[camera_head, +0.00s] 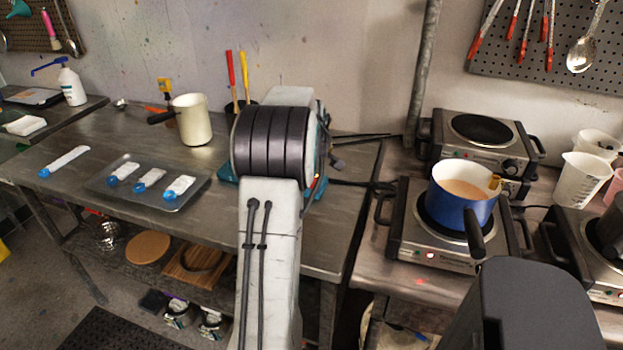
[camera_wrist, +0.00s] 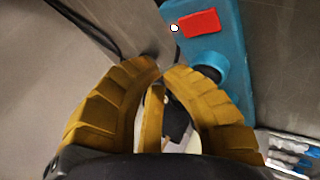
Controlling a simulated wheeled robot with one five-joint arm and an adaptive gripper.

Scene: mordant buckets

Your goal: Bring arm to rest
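My arm (camera_head: 269,260) rises at the centre of the head view, its white link and black ribbed joint in front of the table. My gripper is hidden behind it there. In the wrist view, my gripper (camera_wrist: 163,68) has its yellow fingers bent inward, tips nearly meeting. I see nothing gripped between the tips. A teal device with a red patch (camera_wrist: 200,22) lies just beyond them, and its teal edge (camera_head: 228,176) shows behind my arm in the head view.
A metal table (camera_head: 60,195) holds a cream pot (camera_head: 191,119) and a tray (camera_head: 178,201) of packets. At right, a blue pot (camera_head: 458,210) with pinkish liquid stands on a hot plate (camera_head: 408,243), its handle facing forward. Another hot plate (camera_head: 477,128) stands behind. Beakers (camera_head: 581,181) stand far right.

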